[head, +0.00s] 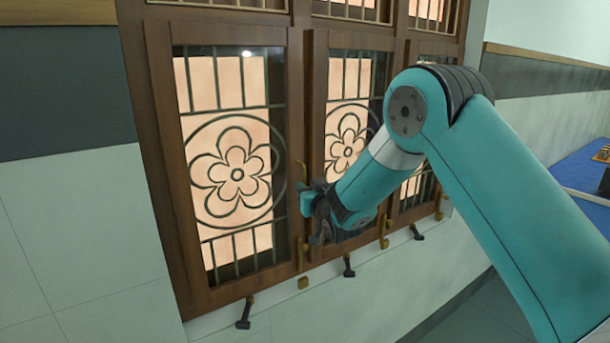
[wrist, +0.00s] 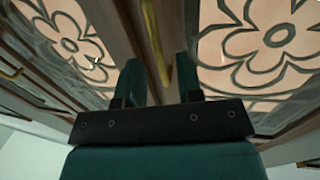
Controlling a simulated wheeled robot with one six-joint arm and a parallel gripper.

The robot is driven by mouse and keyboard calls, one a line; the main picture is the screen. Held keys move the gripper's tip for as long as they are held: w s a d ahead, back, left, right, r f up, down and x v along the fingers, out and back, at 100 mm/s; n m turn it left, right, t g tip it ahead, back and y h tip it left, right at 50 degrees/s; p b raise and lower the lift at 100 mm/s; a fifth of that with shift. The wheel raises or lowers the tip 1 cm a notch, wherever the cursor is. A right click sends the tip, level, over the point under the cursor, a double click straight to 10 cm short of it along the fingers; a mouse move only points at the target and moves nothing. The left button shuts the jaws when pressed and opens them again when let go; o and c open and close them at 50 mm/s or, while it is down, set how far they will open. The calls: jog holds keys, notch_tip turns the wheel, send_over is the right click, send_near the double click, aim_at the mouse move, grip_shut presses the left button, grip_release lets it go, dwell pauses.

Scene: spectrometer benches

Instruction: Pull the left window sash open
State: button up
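The left window sash (head: 180,130) is a brown wooden frame with glass and a dark flower grille. It looks closed, in line with the frame. A brass handle (head: 301,172) stands upright on its right edge, its middle hidden behind my gripper. My gripper (head: 307,200) is at this handle in the head view. In the wrist view, my gripper (wrist: 160,72) has its two fingers apart, and a brass handle (wrist: 154,40) runs between and beyond them. I cannot tell whether the fingers touch it.
The middle sash (head: 318,100) and a right sash stand beside it, partly behind my arm. A blue bench (head: 585,178) is at the far right. The wall (head: 75,235) left of the window is clear.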

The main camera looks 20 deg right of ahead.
jog(key=shift+w+a+p, duration=0.15)
jog(key=shift+w+p, duration=0.25)
jog(key=shift+w, duration=1.2)
grip_shut()
